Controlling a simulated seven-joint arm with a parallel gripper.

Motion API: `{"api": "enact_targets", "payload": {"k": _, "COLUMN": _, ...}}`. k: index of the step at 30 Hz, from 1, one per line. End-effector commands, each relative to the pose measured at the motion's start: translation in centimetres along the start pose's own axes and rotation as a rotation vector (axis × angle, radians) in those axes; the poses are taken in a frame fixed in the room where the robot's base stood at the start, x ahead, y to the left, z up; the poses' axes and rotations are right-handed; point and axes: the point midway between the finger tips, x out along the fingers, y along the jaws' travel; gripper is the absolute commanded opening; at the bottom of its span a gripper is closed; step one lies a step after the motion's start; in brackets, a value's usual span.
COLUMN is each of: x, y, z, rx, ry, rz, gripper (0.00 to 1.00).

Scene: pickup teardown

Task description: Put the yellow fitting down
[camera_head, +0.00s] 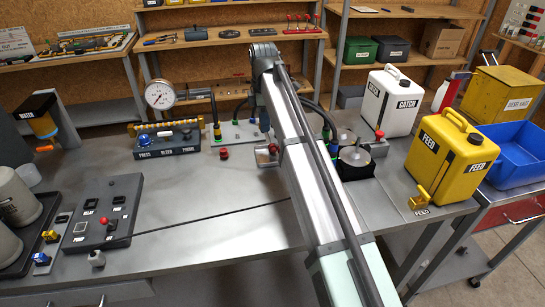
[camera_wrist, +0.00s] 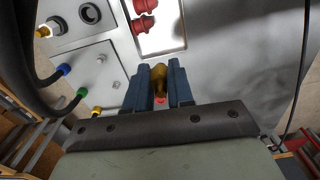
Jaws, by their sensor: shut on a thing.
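In the wrist view the yellow fitting (camera_wrist: 159,76) is between the two dark blue fingers of my gripper (camera_wrist: 160,88). The gripper is shut on it. A small red spot shows just below the fitting, between the fingers. The fitting is over or near a grey metal surface; I cannot tell whether it touches it. In the head view my arm covers the middle of the bench, and the gripper and held fitting cannot be made out.
Red fittings (camera_wrist: 145,12) lie on a pale plate ahead of the fingers. A grey panel (camera_wrist: 92,75) with ports and hoses is at left. The steel bench (camera_head: 205,205) has bare room left of my arm. A yellow FEED jug (camera_head: 450,158) and white CATCH jug (camera_head: 390,100) stand right.

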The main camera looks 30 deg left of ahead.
Motion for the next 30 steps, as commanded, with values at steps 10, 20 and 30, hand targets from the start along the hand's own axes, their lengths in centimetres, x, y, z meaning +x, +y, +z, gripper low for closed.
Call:
{"api": "enact_targets", "payload": {"k": 10, "x": 2.4, "y": -0.1, "z": 0.0, "rx": -0.055, "ry": 0.000, "rz": -0.001, "gripper": 0.00}}
{"api": "enact_targets", "payload": {"k": 20, "x": 6.4, "y": -0.1, "z": 0.0, "rx": -0.053, "ry": 0.000, "rz": -0.001, "gripper": 0.00}}
{"api": "enact_targets", "payload": {"k": 30, "x": 9.8, "y": -0.1, "z": 0.0, "rx": -0.053, "ry": 0.000, "rz": -0.001, "gripper": 0.00}}
